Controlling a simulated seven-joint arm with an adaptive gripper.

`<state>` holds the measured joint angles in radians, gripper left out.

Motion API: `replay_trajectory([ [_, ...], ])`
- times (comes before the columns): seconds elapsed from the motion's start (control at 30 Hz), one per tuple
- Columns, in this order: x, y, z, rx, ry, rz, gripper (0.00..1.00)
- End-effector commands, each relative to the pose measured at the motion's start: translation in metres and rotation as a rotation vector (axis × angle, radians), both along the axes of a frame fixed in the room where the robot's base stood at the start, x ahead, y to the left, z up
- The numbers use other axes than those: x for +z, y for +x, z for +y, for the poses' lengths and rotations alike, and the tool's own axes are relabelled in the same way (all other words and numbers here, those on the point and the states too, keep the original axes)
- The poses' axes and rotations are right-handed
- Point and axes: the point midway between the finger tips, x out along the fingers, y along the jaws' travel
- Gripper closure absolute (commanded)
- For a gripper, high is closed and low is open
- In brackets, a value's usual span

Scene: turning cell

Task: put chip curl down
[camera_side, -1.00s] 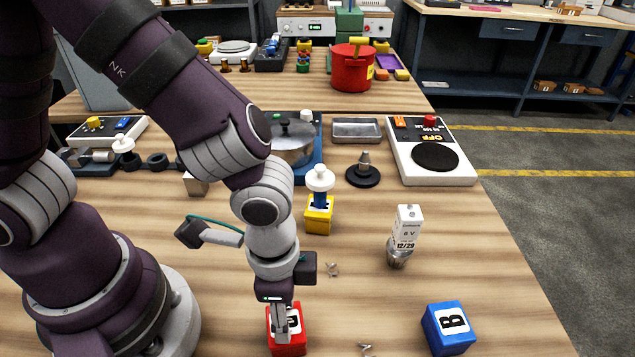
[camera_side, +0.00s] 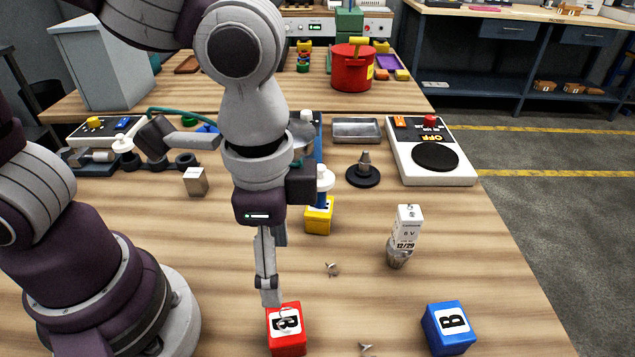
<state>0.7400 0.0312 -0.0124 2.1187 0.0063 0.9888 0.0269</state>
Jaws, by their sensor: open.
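Small metal chip curls lie on the wooden table: one chip curl (camera_side: 332,269) near the middle and another (camera_side: 366,349) at the front edge of the view. A red block (camera_side: 287,338) with a letter label stands at the front. A thin pale curved shape shows at the top of its label; it may be a curl, but it is too small to tell. My gripper (camera_side: 270,299) points down just above and at the back left of the red block. It is open, seen edge-on, and I see nothing held in it.
A blue block (camera_side: 449,330) stands at the front right. A yellow block (camera_side: 319,217) with a white-topped peg stands behind my gripper. A labelled metal-based part (camera_side: 401,245) stands right of centre. The table between the red and blue blocks is mostly clear.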

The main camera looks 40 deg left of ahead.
Motion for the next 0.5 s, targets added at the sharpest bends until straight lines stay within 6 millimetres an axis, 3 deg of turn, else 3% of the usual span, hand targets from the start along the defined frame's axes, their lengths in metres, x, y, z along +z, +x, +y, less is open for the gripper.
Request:
replay_trajectory([
  [0.17,0.020,0.001,0.003,0.013,-0.006,-0.007,0.43],
  [0.23,0.028,0.008,0.016,0.091,-0.035,-0.043,0.43],
  [0.37,0.047,0.023,0.068,0.374,-0.122,-0.197,0.43],
  [0.5,0.057,0.023,0.116,0.645,-0.175,-0.372,0.43],
])
